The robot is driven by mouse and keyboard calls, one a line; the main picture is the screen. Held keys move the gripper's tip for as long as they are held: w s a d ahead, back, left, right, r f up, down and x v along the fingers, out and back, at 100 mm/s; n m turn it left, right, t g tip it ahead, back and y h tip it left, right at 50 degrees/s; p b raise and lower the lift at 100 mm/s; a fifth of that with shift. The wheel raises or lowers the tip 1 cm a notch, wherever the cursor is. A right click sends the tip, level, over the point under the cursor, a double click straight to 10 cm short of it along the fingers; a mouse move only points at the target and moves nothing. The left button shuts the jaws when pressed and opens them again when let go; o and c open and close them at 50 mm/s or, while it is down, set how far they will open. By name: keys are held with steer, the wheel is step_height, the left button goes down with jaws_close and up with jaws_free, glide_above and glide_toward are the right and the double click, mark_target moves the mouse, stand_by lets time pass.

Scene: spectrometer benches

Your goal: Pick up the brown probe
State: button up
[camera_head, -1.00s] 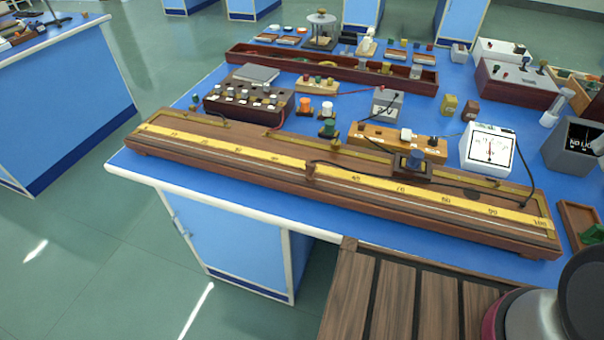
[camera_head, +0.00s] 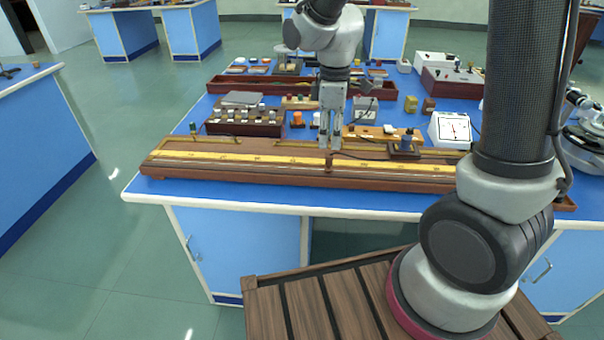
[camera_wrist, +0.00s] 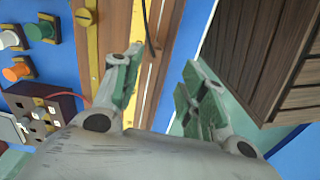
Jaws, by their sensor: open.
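The brown probe (camera_head: 329,161) is a small dark brown piece with a dark wire. It sits at the long wooden metre board (camera_head: 210,171) with its yellow scale. My gripper (camera_head: 330,146) points down just above and behind the probe, with its fingers apart and nothing between them. In the wrist view my gripper (camera_wrist: 162,64) is open over the wooden board (camera_wrist: 116,35). A dark wire (camera_wrist: 149,35) shows beyond the fingertips there, but I cannot clearly make out the probe in that view.
Behind the board stand a dark resistance box (camera_head: 243,122), a long red-brown tray (camera_head: 235,86) and a white meter (camera_head: 449,130). The blue bench's front edge is close.

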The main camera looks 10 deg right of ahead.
mark_target(329, 155)
steer(key=shift+w, duration=0.1)
steer(key=shift+f+n, duration=0.2)
steer(key=shift+n, duration=0.2)
steer(key=f, duration=0.7)
steer(key=shift+w+d+f, duration=0.2)
steer(key=shift+w+f, duration=0.05)
steer(key=shift+w, duration=0.05)
steer(key=shift+c, duration=0.4)
jaws_close()
